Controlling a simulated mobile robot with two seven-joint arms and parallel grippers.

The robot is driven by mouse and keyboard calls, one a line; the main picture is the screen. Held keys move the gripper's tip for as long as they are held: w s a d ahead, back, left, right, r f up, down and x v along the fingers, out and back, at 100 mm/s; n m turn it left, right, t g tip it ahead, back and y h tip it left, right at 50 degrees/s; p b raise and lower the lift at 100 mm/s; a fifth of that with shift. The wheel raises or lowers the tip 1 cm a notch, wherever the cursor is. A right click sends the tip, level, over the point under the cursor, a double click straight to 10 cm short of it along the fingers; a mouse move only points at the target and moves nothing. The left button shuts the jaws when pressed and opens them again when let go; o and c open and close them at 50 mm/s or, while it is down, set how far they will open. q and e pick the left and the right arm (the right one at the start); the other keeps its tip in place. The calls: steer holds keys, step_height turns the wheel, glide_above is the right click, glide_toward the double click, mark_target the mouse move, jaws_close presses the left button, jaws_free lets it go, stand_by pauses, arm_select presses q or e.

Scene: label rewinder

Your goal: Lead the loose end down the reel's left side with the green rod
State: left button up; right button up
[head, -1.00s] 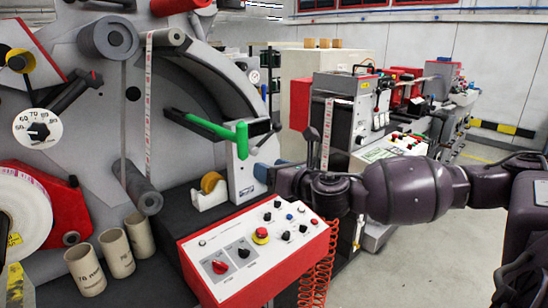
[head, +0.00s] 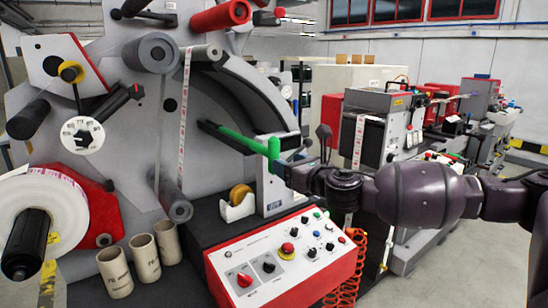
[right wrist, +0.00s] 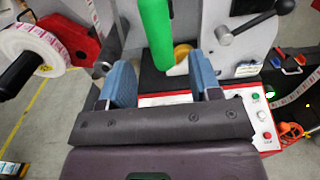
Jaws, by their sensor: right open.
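The green rod (head: 238,138) lies slanted in the head view, its right end a thick upright green piece. It also shows upright in the right wrist view (right wrist: 157,35). My right gripper (head: 283,168) is at that end. Its two blue fingers (right wrist: 162,80) are open, with the rod's lower end showing between them; I cannot tell if they touch it. The white reel (head: 62,205) is at the lower left on a black spindle, with printed labels on its rim. A printed label strip (head: 184,110) hangs from an upper roller; its lower end is near a grey roller. My left gripper is not in view.
A red-edged control panel (head: 290,255) stands below my right arm. A yellow tape roll (head: 240,195) in a white holder and several cardboard cores (head: 145,258) stand nearby. Another machine (head: 385,125) is at the right.

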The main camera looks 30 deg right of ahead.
mark_target(274, 155)
steer(key=shift+w+a+p, duration=0.15)
steer(key=shift+w+p, duration=0.2)
steer(key=shift+w, duration=1.3)
steer(key=shift+w+a+p, duration=0.15)
steer(key=shift+w+p, duration=0.2)
steer(key=shift+w, duration=1.3)
steer(key=c, duration=1.1)
steer(key=shift+o, duration=0.2)
steer(key=shift+r, duration=0.1)
steer(key=shift+r, duration=0.1)
